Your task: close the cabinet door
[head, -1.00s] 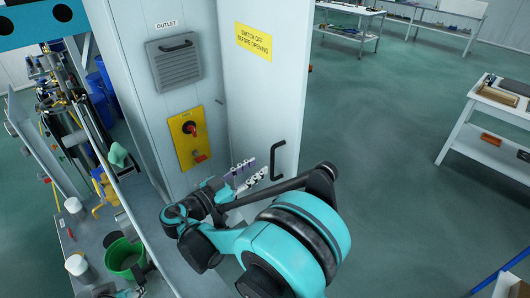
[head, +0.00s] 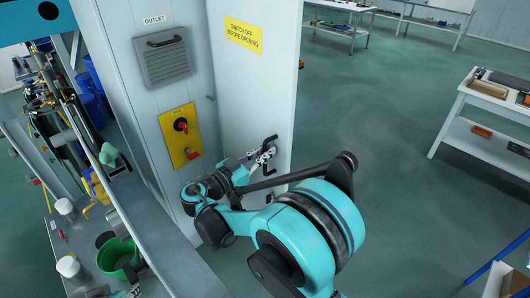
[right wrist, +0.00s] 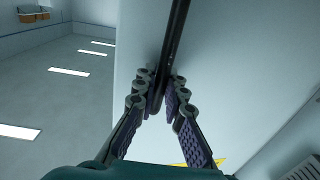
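The cabinet door (head: 250,90) is a tall pale panel with a yellow warning sign (head: 243,36). It stands open, swung out from the cabinet front (head: 130,75). Its black bar handle (head: 268,152) is near the free edge and also shows in the right wrist view (right wrist: 174,45). My right gripper (head: 264,158) is at the handle. In the right wrist view its two fingers (right wrist: 163,95) lie close on both sides of the bar and look shut on it. The lower handle is partly hidden by the gripper. My left gripper cannot be made out in the head view.
The cabinet front carries a vent grille (head: 163,60) and a yellow switch plate (head: 180,137). A grey bench (head: 165,268) with a green bucket (head: 118,257) is at lower left. The floor (head: 385,120) right of the door is clear up to a white table (head: 480,130).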

